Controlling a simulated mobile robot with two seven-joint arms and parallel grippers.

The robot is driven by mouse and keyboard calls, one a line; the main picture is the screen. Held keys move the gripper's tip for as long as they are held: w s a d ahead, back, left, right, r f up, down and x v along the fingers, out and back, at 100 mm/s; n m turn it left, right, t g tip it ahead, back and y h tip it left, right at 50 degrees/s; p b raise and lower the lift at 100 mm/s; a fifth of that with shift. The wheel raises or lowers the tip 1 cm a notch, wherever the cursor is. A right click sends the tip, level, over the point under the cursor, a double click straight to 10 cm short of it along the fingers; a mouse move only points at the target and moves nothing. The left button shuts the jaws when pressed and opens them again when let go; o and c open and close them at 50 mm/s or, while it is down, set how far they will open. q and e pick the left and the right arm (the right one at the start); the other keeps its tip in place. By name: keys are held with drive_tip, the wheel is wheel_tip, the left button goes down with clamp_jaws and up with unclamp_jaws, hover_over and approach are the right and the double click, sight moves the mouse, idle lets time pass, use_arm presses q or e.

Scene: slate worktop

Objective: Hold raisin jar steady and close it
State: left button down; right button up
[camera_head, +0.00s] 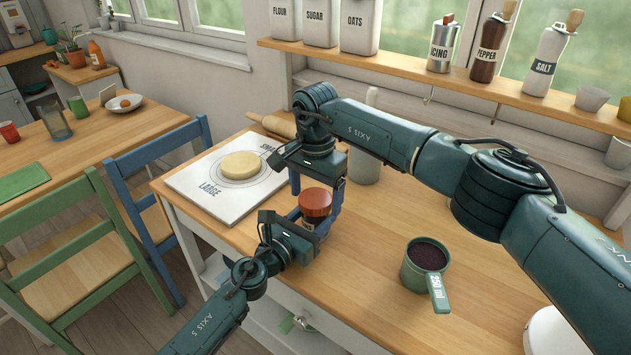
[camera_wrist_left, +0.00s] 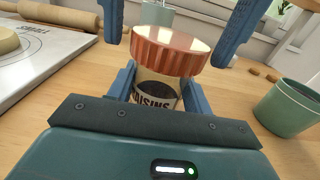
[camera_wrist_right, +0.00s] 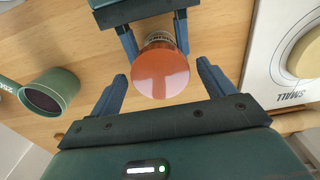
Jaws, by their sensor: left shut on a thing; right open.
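The raisin jar (camera_wrist_left: 155,88) is a small clear jar with a "RAISINS" label and dark contents, standing upright at the worktop's left part. Its orange-red lid (camera_head: 315,203) sits on its mouth; I cannot tell whether it is screwed tight. My left gripper (camera_head: 312,228) is shut on the jar body, one finger on each side below the lid in the left wrist view. My right gripper (camera_wrist_right: 161,71) is open above the jar, its fingers on either side of the lid (camera_wrist_right: 160,76) with gaps. In the head view it partly hides the jar.
A white board (camera_head: 190,180) with a dough disc (camera_head: 241,165) lies left of the jar, and a rolling pin (camera_head: 272,124) behind it. A green 250 ml cup (camera_head: 415,272) with dark contents stands to the right. The worktop between jar and cup is clear.

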drive_tip(key=shift+f, duration=0.1)
drive_tip(key=shift+c, duration=0.4)
drive_tip(key=c, duration=0.9)
drive_tip(key=m, duration=0.6)
drive_tip(key=shift+m, duration=0.3)
drive_tip(key=m, duration=1)
drive_tip(key=shift+m, duration=0.3)
drive_tip(key=m, duration=0.8)
drive_tip(key=shift+m, duration=0.4)
drive_tip(key=m, duration=0.3)
drive_tip(key=o, duration=1.2)
drive_tip(key=shift+c, duration=0.2)
